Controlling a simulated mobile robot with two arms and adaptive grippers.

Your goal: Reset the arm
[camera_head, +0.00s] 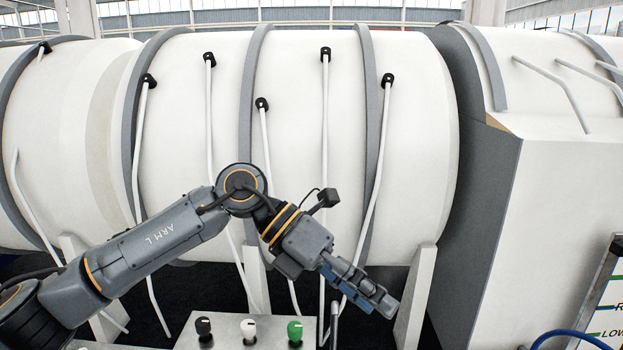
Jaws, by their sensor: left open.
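My left arm (160,238), grey with orange rings and marked "ARM L", comes in from the lower left and bends at a round joint near the middle. Its left gripper (380,303) points down and to the right, in front of the lower part of a large white cylinder (290,150). The fingers look empty and open, though the gap is hard to see from this angle. My right gripper is not in view.
Several white rods (325,150) run down the cylinder from black mounts, some passing behind my arm. A control panel (225,318) with black, white and green knobs stands below the arm. A labelled board (605,305) and blue cable (575,333) are at lower right.

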